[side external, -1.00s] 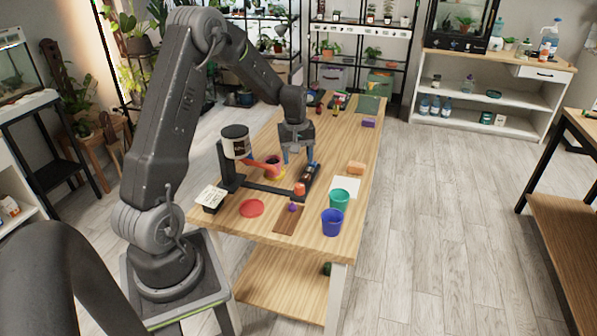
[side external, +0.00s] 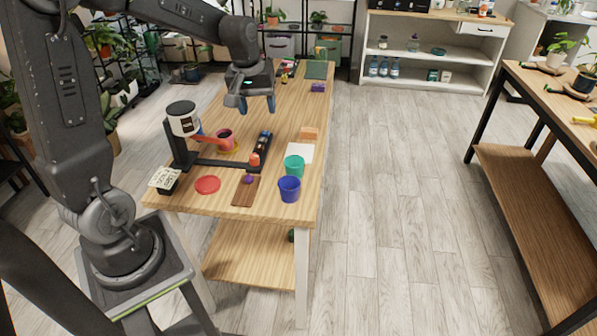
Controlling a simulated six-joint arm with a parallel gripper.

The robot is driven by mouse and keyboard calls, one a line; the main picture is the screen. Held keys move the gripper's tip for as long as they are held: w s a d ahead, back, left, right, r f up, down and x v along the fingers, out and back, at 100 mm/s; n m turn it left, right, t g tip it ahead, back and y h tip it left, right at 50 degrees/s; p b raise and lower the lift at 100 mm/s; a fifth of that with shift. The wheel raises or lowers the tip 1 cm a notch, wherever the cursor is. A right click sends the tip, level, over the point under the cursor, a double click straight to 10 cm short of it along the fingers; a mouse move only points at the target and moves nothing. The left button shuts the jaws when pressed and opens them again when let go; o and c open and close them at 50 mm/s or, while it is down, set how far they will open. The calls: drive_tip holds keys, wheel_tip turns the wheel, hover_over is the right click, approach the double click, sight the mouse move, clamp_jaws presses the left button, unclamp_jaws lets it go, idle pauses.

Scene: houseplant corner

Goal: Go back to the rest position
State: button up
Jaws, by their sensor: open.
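My gripper (side external: 257,104) hangs above the wooden table (side external: 224,198), over its middle part. Its jaws are open and nothing shows between them. It is clear of the things on the table top. My arm reaches in from the left of the picture, bent high over the table's left side.
Open floor is right.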

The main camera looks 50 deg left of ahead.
drive_tip(key=s+d+r+m+t, duration=0.1)
drive_tip(key=s+d+r+m, duration=0.2)
drive_tip(key=s+d+m, duration=0.2)
drive_tip(key=s+d+r+m+t, duration=0.2)
drive_tip(key=s+d+m, duration=0.3)
drive_tip(key=s+d, duration=0.6)
drive_tip(key=shift+s+d+r+t+h, duration=0.2)
drive_tip(key=shift+r+t+h, duration=0.1)
drive_tip(key=shift+r, duration=0.45)
